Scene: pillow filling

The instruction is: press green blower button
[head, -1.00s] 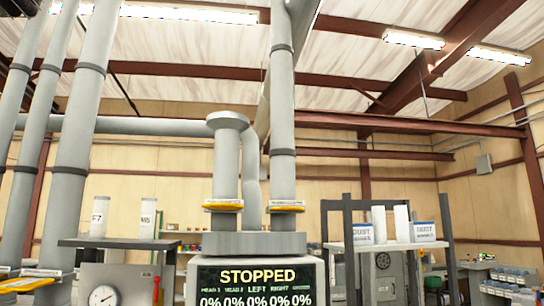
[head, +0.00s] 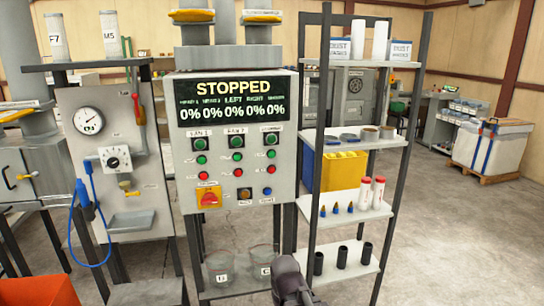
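The grey control panel (head: 222,222) stands in the middle of the head view, with a display (head: 234,98) reading STOPPED and several 0% values. Below it are three columns of controls; the left two labels look like FAN 1 and FAN 2, and the right one is too small to read. Each column has a green button, at left (head: 201,159), middle (head: 237,156) and right (head: 271,154), above a red one. Which is the blower's I cannot tell. A dark part of my arm, perhaps my gripper (head: 291,283), shows at the bottom edge, below the panel; its fingers are not clear.
A shelf rack (head: 367,215) is close on the right; a gauge cabinet (head: 135,185) is on the left. Open floor lies further right.

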